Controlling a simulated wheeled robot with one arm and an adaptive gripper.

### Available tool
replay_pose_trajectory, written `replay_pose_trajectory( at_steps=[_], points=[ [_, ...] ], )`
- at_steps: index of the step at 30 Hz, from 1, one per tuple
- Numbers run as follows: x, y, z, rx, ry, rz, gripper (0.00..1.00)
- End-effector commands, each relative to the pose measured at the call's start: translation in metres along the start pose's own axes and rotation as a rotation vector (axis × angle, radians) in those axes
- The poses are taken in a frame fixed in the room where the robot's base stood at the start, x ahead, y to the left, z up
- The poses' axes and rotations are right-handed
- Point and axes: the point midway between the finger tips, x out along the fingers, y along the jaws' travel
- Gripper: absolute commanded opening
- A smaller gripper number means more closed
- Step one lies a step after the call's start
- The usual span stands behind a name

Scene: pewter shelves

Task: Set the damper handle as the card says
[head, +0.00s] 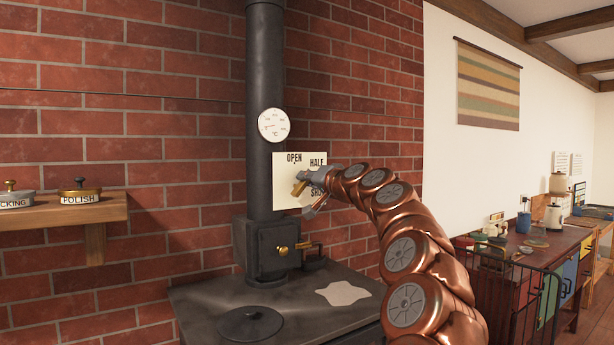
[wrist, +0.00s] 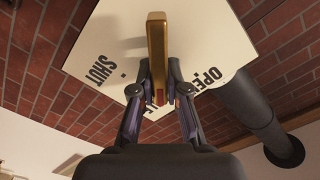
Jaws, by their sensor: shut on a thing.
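The damper handle (wrist: 157,40) is a brass bar in front of a cream square plate (head: 286,168) by the stovepipe. The plate reads OPEN at its upper left, HALF at its upper right and SHUT at its lower right. My gripper (wrist: 160,93) is shut on the handle near its red-marked end. In the head view the handle (head: 299,188) shows just left of my gripper (head: 308,182). My fingers hide part of the plate. I cannot tell exactly which word the handle points at. No readable card with a setting is in view.
The black stovepipe (head: 265,80) with a round dial (head: 273,125) stands left of the plate. The stove top (head: 210,300) below holds a round lid (head: 250,323) and a pale flat patch (head: 342,293). A wooden shelf (head: 110,208) with tins is at left. Small papers (head: 562,162) hang far right, unreadable.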

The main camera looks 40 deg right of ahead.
Motion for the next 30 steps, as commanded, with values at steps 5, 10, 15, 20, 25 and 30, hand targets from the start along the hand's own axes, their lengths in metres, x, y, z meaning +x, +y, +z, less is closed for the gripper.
replay_pose_trajectory(
  at_steps=[5,10,15,20,25,30],
  points=[
    [-0.0004,-0.0001,-0.0011,0.024,0.002,-0.001,0.00],
    [-0.0003,0.0004,-0.0009,0.027,0.002,0.000,0.00],
    [-0.0003,0.0004,-0.0010,0.027,0.003,0.000,0.00],
    [-0.0001,0.0005,-0.0007,0.026,0.002,0.000,0.27],
    [0.0001,0.0005,-0.0002,0.026,0.001,0.000,0.40],
    [0.0002,0.0006,0.0000,0.026,0.001,0.000,0.40]
  ],
)
